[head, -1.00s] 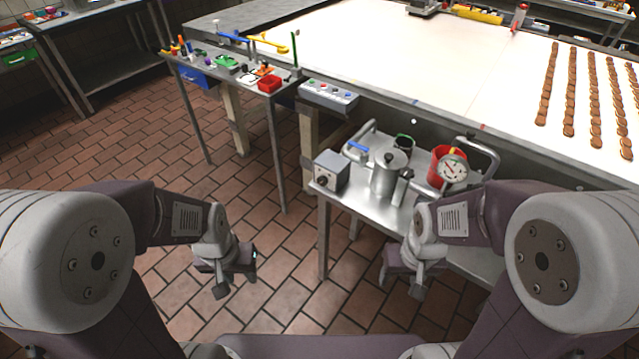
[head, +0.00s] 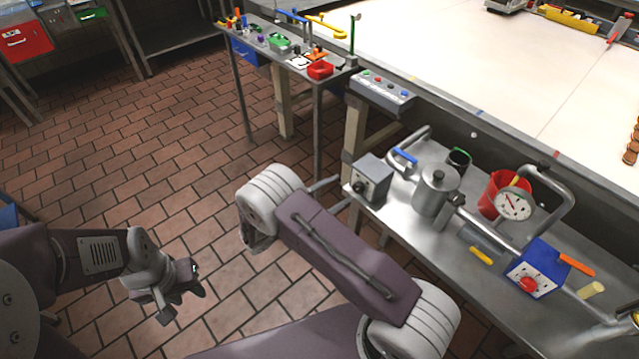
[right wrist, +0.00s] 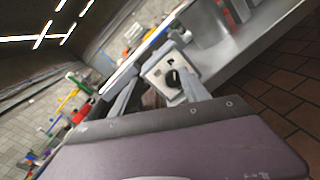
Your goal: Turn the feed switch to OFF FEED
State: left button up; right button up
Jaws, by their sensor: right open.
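The feed switch looks to be the grey box (head: 371,180) with a black knob on its front, at the left end of the low steel table. It also shows in the right wrist view (right wrist: 158,68), its pale face and black knob (right wrist: 173,77) turned towards the camera. My right gripper (right wrist: 160,72) is open and empty, with its fingers on either side of the view of the box and apparently short of it. In the head view my right arm mostly hides this gripper. My left gripper (head: 182,290) hangs over the floor at lower left, away from the table; its opening is unclear.
Beside the box stand a steel pot (head: 436,192), a red container (head: 497,192), a dial gauge (head: 514,204) and a blue box with a red knob (head: 537,268). A button panel (head: 381,92) is behind. Tiled floor (head: 215,170) is free at left.

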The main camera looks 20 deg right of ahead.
aim_at(356, 190)
notch_tip(356, 190, down, 4)
jog(key=s+a+n+t, duration=0.2)
jog(key=s+a, duration=0.1)
jog(key=p+x, duration=0.1)
jog(key=x, duration=0.7)
jog(key=shift+w+d, duration=0.25)
jog(key=shift+d, duration=0.05)
jog(key=shift+w+d, duration=0.3)
jog(key=shift+d, duration=0.2)
pick_arm(q)
jog(key=shift+s+r, duration=0.35)
jog(key=shift+r, duration=0.25)
pick_arm(e)
grip_shut()
